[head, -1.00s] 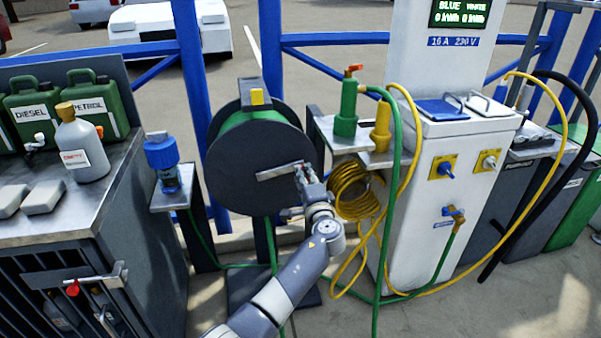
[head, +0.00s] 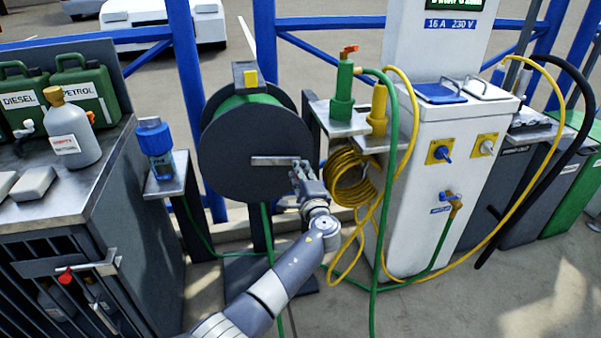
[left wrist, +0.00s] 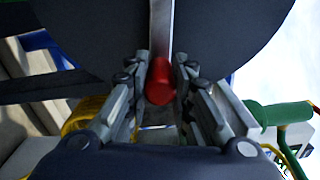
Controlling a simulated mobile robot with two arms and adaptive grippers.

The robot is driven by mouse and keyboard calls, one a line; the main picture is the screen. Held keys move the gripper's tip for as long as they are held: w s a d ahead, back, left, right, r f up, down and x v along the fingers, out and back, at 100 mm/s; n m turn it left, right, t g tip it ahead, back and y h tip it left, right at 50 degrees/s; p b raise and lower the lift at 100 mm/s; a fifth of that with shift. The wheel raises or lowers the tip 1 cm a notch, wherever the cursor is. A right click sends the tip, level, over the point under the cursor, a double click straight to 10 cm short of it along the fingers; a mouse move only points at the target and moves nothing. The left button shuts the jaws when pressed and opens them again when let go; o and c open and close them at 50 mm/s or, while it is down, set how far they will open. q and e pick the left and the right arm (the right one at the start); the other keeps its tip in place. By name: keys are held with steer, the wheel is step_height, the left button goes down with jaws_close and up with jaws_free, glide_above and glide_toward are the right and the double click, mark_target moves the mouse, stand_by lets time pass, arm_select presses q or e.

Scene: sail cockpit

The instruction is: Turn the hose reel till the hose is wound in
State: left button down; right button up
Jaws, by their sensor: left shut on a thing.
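The hose reel (head: 235,160) is a dark drum on a stand, with green hose wound at its rim (head: 248,103). Its metal crank arm (head: 272,161) points right, about level, across the near face. My left gripper (head: 298,168) is at the outer end of the crank. In the left wrist view the red crank knob (left wrist: 160,84) sits between the two fingers of the gripper (left wrist: 162,95), which is shut on it. Green hose (head: 266,230) hangs below the reel to the ground. My right gripper is not in view.
A white power post (head: 420,215) with a coiled yellow cable (head: 345,180) stands right of the reel. A small shelf with a blue-capped bottle (head: 156,150) and a metal bench (head: 90,185) are on the left. Blue rails (head: 182,90) run behind.

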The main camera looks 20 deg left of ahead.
arm_select(q)
steer(key=shift+f, duration=0.3)
steer(key=c, duration=1.4)
jaws_free()
steer(key=shift+o, duration=0.2)
steer(key=shift+r, duration=0.1)
steer(key=shift+s, duration=0.15)
steer(key=v, duration=1.1)
steer(key=shift+s+d, duration=0.25)
steer(key=shift+d, duration=0.05)
